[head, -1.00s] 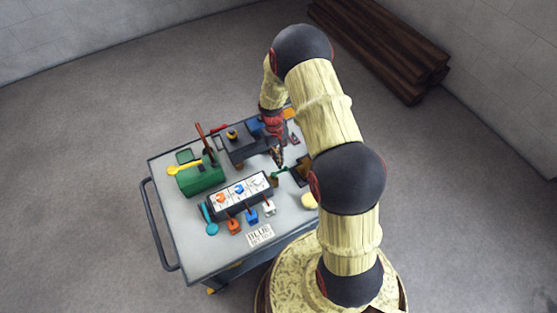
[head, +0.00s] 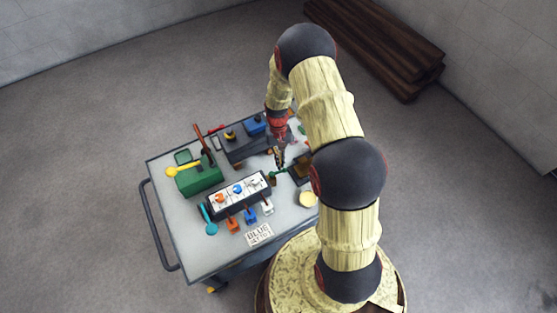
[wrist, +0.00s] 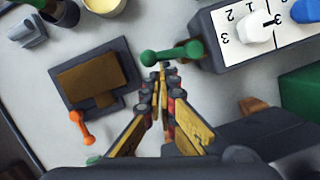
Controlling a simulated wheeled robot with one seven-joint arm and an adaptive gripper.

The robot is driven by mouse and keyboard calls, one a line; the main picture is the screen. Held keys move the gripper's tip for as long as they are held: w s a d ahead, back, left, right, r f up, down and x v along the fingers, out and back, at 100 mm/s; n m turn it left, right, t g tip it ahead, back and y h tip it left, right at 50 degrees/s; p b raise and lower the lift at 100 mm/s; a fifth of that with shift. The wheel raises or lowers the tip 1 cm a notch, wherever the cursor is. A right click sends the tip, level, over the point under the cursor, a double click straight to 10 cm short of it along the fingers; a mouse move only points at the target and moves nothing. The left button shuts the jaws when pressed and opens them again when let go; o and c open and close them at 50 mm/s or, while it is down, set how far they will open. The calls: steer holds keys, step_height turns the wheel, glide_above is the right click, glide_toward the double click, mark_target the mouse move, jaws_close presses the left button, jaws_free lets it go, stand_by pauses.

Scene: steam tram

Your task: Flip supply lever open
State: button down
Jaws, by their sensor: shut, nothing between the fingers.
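No lever carries a readable supply label. A green bar-shaped handle with rounded ends (wrist: 170,54) lies just beyond my fingertips in the wrist view. It also shows as a small green bar (head: 277,174) below my gripper in the head view. My gripper (wrist: 162,72) is shut and empty, its tips pointing at the middle of the green handle. Whether they touch it I cannot tell. In the head view my gripper (head: 280,164) is over the right part of the cart. A dark square base with a brown plate (wrist: 93,78) sits beside the handle.
The grey cart top (head: 184,226) also holds a numbered panel (head: 239,192) with orange, blue and white levers, a green box (head: 199,177) and a dark block (head: 240,146). An orange handle (wrist: 80,127) is near the brown plate. A yellow-topped cup (head: 308,199) stands at the right edge.

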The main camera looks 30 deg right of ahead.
mark_target(286, 170)
steer(key=s+m+p, duration=0.1)
steer(key=m, duration=0.1)
steer(key=s+m+y+p, duration=0.1)
steer(key=m, duration=0.1)
steer(key=s+m+p, duration=0.1)
steer(key=m, duration=0.2)
steer(key=shift+s+d+r+t, duration=0.1)
steer(key=shift+s+d+t, duration=0.15)
steer(key=shift+s+t, duration=0.15)
steer(key=s+m, duration=0.1)
steer(key=m, duration=0.1)
steer(key=s+a+m+t, duration=0.1)
steer(key=m, duration=0.1)
steer(key=s+a+m+p, duration=0.1)
steer(key=m, duration=0.1)
steer(key=shift+t+y, duration=0.3)
steer(key=shift+y, duration=0.1)
steer(key=shift+s, duration=0.1)
